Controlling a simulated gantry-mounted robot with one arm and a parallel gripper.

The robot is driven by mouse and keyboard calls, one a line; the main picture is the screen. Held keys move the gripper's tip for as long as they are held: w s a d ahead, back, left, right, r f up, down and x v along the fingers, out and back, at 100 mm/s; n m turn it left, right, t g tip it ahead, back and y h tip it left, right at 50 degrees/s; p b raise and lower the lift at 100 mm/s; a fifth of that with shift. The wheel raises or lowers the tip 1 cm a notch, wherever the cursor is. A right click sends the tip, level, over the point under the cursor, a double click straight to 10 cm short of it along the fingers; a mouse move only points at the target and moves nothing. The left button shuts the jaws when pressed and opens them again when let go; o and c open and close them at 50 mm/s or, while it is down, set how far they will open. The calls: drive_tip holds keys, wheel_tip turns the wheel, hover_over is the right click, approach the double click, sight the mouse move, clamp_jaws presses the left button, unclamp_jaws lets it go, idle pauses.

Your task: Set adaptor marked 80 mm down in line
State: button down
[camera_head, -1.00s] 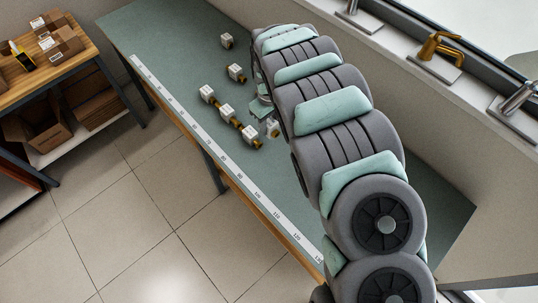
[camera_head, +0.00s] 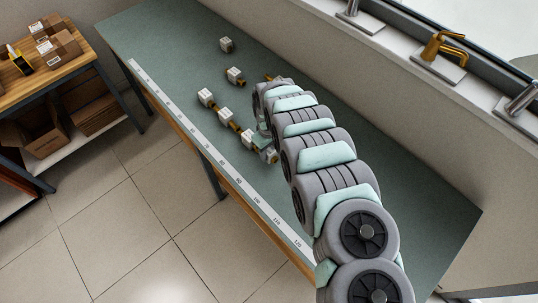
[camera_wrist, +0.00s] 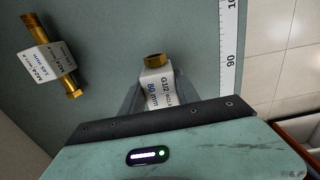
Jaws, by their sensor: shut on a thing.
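The adaptor marked 80 mm (camera_wrist: 155,88) shows in the wrist view, with a white G1/2 label and a brass hex end. My gripper (camera_wrist: 150,100) is shut around its label. In the head view my gripper (camera_head: 264,147) is at the near end of a slanting row of adaptors beside the ruler. The row has adaptors at its far end (camera_head: 206,97), middle (camera_head: 226,115) and near end (camera_head: 248,138). The held adaptor is in line with them, close to the nearest one. I cannot tell whether it touches the bench.
A ruler strip (camera_head: 215,165) runs along the bench's front edge. Two more lie farther back, one brass-ended (camera_head: 235,76) and one mostly white (camera_head: 226,44). The near bench is clear.

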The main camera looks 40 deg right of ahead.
sight(269, 149)
drive_tip(key=shift+s+f, duration=0.1)
drive_tip(key=shift+f, duration=1.4)
drive_tip(key=shift+f, duration=0.2)
drive_tip(key=c, duration=0.9)
unclamp_jaws()
drive_tip(key=shift+r, duration=0.1)
wheel_tip(269, 149, up, 12)
drive_tip(key=shift+r, duration=0.15)
